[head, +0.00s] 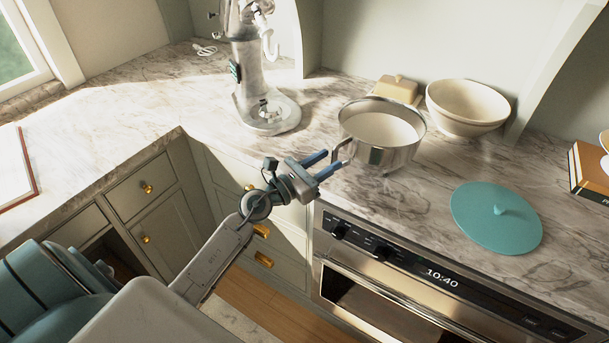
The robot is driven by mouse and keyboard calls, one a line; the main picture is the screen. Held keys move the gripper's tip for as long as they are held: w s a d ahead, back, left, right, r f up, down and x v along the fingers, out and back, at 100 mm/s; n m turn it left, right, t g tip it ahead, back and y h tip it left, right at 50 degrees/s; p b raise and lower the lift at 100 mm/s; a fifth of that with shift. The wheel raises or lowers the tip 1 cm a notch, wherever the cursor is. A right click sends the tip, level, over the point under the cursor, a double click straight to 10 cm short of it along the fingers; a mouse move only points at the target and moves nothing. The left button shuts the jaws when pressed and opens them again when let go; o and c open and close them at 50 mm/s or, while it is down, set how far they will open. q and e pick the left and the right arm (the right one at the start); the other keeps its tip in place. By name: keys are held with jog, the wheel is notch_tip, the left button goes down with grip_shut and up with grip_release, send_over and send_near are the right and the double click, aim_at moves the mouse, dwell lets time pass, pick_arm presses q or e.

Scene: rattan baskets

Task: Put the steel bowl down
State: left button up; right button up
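The steel bowl (398,157) is a shiny, pot-like vessel with a pale inside and a side handle (343,151) on its left. It is upright over the marble counter behind the oven front, and appears to rest on it. My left gripper (335,158) comes in from the lower left. Its two blue fingers are spread with a visible gap, their tips right by the handle. I cannot tell whether they touch the handle. My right gripper is out of view.
A teal lid (496,217) lies on the counter to the right. A cream bowl (467,107) and a butter dish (396,89) stand behind the steel bowl. A stand mixer (257,80) is at back left. Marble between bowl and lid is clear.

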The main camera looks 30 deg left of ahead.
pick_arm(q)
jog(key=b+v, duration=0.5)
jog(key=v, duration=0.5)
jog(key=shift+s, duration=0.2)
jog(key=shift+a, duration=0.1)
